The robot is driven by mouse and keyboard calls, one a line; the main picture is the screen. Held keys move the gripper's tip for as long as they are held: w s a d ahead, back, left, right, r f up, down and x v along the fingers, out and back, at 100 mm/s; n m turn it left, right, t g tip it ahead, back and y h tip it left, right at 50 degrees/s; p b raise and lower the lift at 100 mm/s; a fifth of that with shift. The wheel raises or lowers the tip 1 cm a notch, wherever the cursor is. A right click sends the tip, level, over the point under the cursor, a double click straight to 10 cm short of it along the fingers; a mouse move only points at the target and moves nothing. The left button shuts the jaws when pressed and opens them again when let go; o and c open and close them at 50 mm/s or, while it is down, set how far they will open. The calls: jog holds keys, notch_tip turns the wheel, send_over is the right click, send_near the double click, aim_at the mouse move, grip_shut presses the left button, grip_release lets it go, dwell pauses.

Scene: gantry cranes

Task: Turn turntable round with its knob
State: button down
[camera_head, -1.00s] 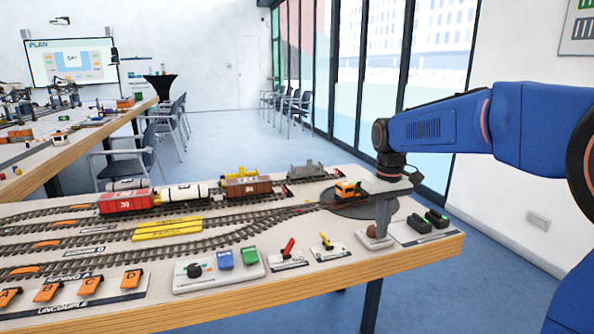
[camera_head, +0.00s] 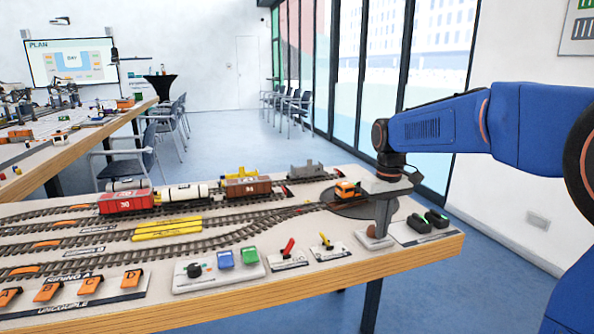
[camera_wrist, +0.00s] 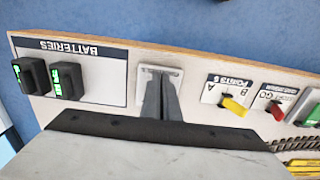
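The turntable (camera_head: 381,209) is a dark round disc set into the right part of the layout. An orange and dark locomotive (camera_head: 347,190) stands on it. The knob (camera_head: 375,230) is small and brownish, on a pale plate (camera_wrist: 144,79) at the table's front, between the turntable and the edge. My gripper (camera_head: 380,234) points straight down at the knob, its tips right at it. In the wrist view its two grey fingers (camera_wrist: 161,80) lie close together over the plate and hide the knob, so I cannot tell whether they clasp it.
A batteries board (camera_head: 425,227) with two dark blocks sits just right of the knob. A yellow lever (camera_head: 326,241) and a red lever (camera_head: 288,248) stand to its left. Wagons (camera_head: 190,193) fill the rear tracks. The table's front edge is close.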

jog(key=shift+d, duration=0.1)
dwell(0.4)
jog(key=shift+s, duration=0.25)
notch_tip(320, 180, up, 6)
dwell(0.5)
jog(key=shift+d, duration=0.1)
jog(key=shift+w+a+f, duration=0.1)
jog(key=shift+f, duration=1.4)
jog(key=shift+w+a+f, duration=0.1)
jog(key=shift+f, duration=1.4)
jog(key=shift+w, duration=0.2)
